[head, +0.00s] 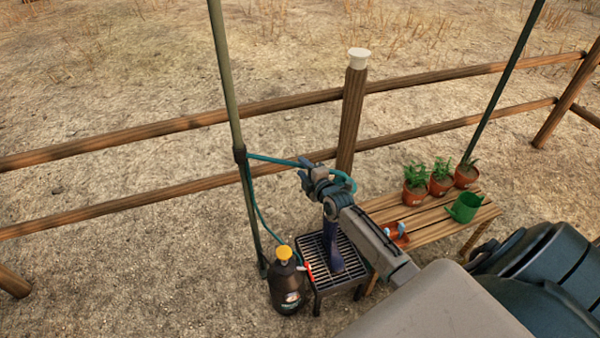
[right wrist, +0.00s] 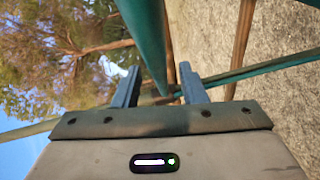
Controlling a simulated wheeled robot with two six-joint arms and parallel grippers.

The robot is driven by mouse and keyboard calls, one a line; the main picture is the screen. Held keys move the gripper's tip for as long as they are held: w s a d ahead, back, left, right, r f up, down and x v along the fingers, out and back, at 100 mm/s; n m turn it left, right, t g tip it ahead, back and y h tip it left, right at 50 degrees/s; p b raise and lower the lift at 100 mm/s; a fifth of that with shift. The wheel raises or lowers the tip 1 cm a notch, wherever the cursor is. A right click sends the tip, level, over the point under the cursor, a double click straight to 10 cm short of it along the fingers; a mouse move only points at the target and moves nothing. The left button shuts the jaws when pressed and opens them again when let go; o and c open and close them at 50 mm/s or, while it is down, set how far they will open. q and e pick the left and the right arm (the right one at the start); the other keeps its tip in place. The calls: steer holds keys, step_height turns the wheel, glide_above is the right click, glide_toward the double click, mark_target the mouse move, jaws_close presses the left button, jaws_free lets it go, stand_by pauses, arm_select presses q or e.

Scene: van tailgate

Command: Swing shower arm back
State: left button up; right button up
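The teal shower arm (head: 275,158) runs from a clamp on the left pole (head: 231,90) rightward to my right gripper (head: 307,166). Its curved end (head: 346,180) shows just right of the gripper, and my gripper hides the stretch between. In the right wrist view, my right gripper (right wrist: 160,88) has its two blue fingers apart. A thick teal tube (right wrist: 145,40) comes down from the top toward the gap between them. Another teal length (right wrist: 265,68) runs off to the right. I cannot tell whether the fingers touch the tube. My left gripper is not in view.
A dark blue boot (head: 333,248) stands on a grated stand (head: 313,262) below my right arm. A black bottle (head: 288,290) with a yellow cap is beside it. A slatted bench (head: 425,227) on the right holds potted plants and a green watering can (head: 464,207). A wooden fence (head: 180,123) runs behind.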

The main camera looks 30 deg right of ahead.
steer(key=shift+w+f+b, duration=0.15)
steer(key=shift+w+b, duration=0.25)
steer(key=shift+w, duration=0.85)
jaws_close()
